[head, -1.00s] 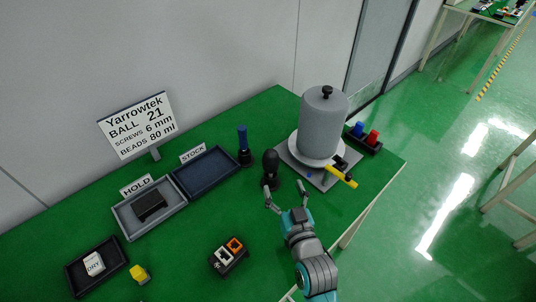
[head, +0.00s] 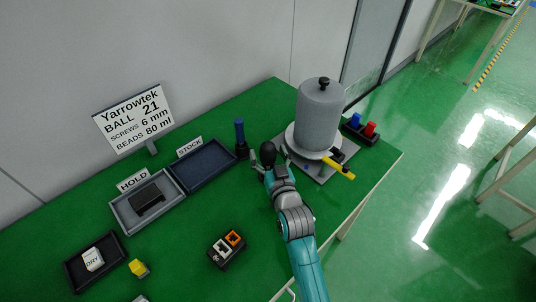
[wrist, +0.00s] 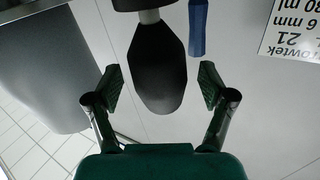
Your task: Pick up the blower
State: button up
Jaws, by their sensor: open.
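The blower is a black bulb (head: 268,150) standing upright at the back of the green table, between the blue-handled tool and the grey drum. Its lower part is hidden behind my gripper in the head view. In the wrist view the bulb (wrist: 158,70) shows large, with a grey neck and dark base at the top edge. My gripper (head: 269,163) is open at the blower. In the wrist view its two fingers (wrist: 160,88) stand either side of the bulb, with a visible gap on each side.
A blue-handled tool (head: 240,135) stands close left of the blower, also in the wrist view (wrist: 198,28). A grey drum (head: 319,115) with a yellow-handled lever (head: 338,167) stands close right. The STOCK tray (head: 205,166) is empty; the HOLD tray (head: 120,207) holds a black block.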

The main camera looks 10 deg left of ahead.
jog(key=shift+w+a, duration=0.2)
jog(key=shift+w, duration=0.15)
jog(key=c, duration=1.3)
jog(key=shift+c, duration=0.2)
jog(key=shift+r, duration=0.15)
notch_tip(320, 180, up, 10)
jog(key=shift+f, duration=0.1)
